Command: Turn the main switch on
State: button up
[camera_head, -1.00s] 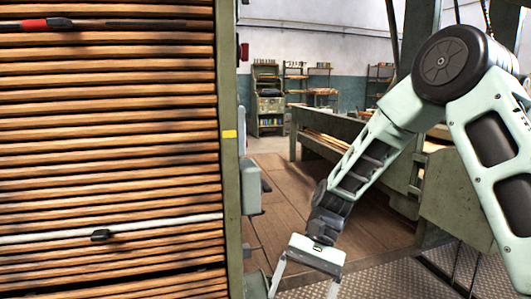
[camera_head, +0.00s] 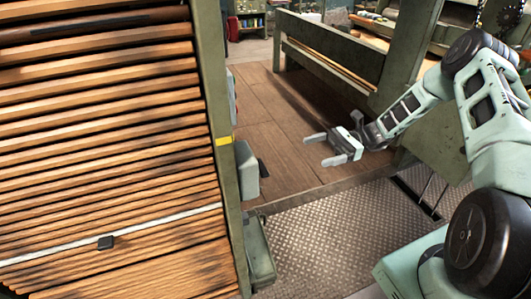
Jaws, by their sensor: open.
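My gripper (camera_head: 313,151) is open and empty, its two fingers pointing left over the wooden floor. A grey box (camera_head: 246,170) with a small dark part on its right side is fixed to the side of the green post, left of my gripper and apart from it. It may be the main switch, but I see it edge-on and its front face is hidden. A second, larger green-grey box (camera_head: 259,252) sits lower on the same post. I cannot read any marking on either.
The green post (camera_head: 217,110) with a yellow mark edges a stack of wooden slats (camera_head: 110,130) at left. A green bench frame (camera_head: 330,45) stands behind. Metal plate floor (camera_head: 330,230) is clear below.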

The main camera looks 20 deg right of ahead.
jog(key=a+p, duration=0.3)
jog(key=a, duration=1.3)
jog(key=shift+a, duration=0.35)
jog(key=c, duration=1)
